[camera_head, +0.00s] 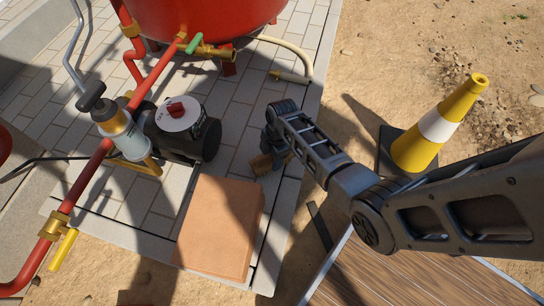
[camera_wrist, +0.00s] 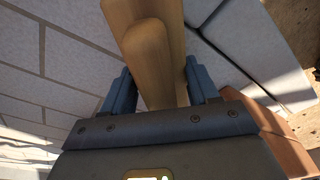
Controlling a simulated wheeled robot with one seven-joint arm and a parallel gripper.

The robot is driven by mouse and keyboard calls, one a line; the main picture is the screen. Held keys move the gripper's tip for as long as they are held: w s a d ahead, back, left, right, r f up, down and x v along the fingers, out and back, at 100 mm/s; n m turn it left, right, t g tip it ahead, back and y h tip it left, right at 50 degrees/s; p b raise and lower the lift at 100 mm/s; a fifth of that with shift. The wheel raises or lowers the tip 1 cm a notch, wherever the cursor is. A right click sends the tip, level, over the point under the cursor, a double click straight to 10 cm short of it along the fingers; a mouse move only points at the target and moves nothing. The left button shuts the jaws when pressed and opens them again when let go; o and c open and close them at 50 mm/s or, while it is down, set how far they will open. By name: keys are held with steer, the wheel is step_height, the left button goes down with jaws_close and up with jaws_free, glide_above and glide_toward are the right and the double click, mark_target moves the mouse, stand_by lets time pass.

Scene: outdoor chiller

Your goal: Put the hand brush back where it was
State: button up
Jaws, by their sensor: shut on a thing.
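My gripper (camera_wrist: 160,84) is shut on the pale wooden hand brush (camera_wrist: 145,45), with one dark finger on each side of the wood. The wood runs up out of the top of the wrist view, and no bristles show there. In the head view my gripper (camera_head: 271,152) is over the paving, just beyond the far right corner of a terracotta block. A small brown piece of the brush (camera_head: 261,164) shows beside it; the rest is hidden by my arm. I cannot tell whether the brush touches the paving.
The terracotta block (camera_head: 220,226) stands on the pale paving (camera_head: 241,98). A pump (camera_head: 182,130) with red pipes is left of my gripper, and a red tank (camera_head: 205,15) is behind. A yellow-white cone (camera_head: 438,125) stands right. A wooden board (camera_head: 385,278) lies under my arm.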

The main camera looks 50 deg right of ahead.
steer(key=o, duration=1.4)
steer(key=shift+f, duration=0.15)
steer(key=r+p, duration=0.2)
steer(key=r, duration=0.2)
steer(key=d+r+p, duration=0.1)
steer(key=r, duration=0.3)
steer(key=r+p, duration=0.2)
steer(key=r, duration=0.2)
steer(key=shift+s+d+r+p, duration=0.1)
steer(key=shift+s+d+p, duration=0.2)
steer(key=shift+s+d, duration=0.05)
